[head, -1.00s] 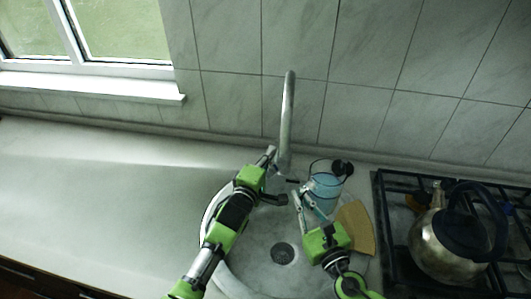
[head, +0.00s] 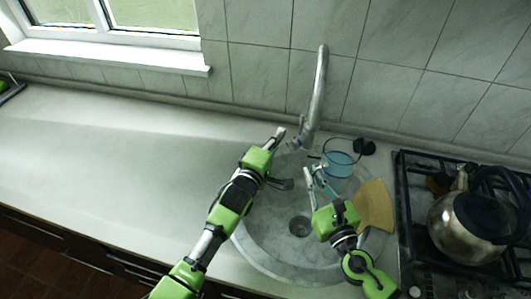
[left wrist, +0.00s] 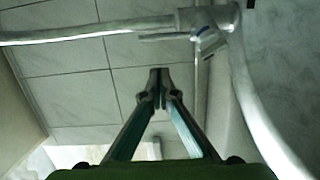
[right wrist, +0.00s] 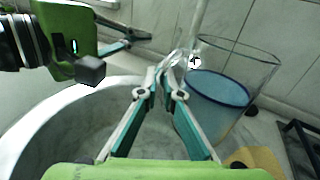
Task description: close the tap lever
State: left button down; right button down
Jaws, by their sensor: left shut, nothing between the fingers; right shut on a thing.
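The tap (head: 319,88) rises behind the round sink as a tall curved pipe. In the left wrist view, the tap body (left wrist: 205,22) is at the top, with a thin rod that looks like its lever (left wrist: 165,37) sticking out left. My left gripper (head: 280,133) is shut and empty, left of the tap's lower end; its fingertips also show in its wrist view (left wrist: 158,76), apart from the rod. My right gripper (head: 308,174) is shut at the near side of a clear glass (head: 339,166) with blue liquid, apparently on its handle; the exact grip is unclear. Whether water runs is unclear.
The sink (head: 262,262) with a dark drain (head: 299,227) lies below both grippers. A tan flat piece (head: 376,207) lies at its right side. A stove (head: 411,207) with a metal kettle (head: 452,229) stands at right. The counter (head: 120,150) at left is clear.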

jog(key=shift+w+d+f, duration=0.25)
jog(key=shift+w+d, duration=0.05)
jog(key=shift+d, duration=0.25)
jog(key=shift+s+a+f+b, duration=0.2)
jog(key=shift+a+b, duration=0.25)
jog(key=shift+b, duration=0.15)
pick_arm(q)
jog(key=v, duration=0.7)
jog(key=shift+d, duration=0.15)
pick_arm(e)
jog(key=shift+w+d+f, duration=0.1)
jog(key=shift+d+f, duration=0.05)
jog(key=shift+d, duration=0.05)
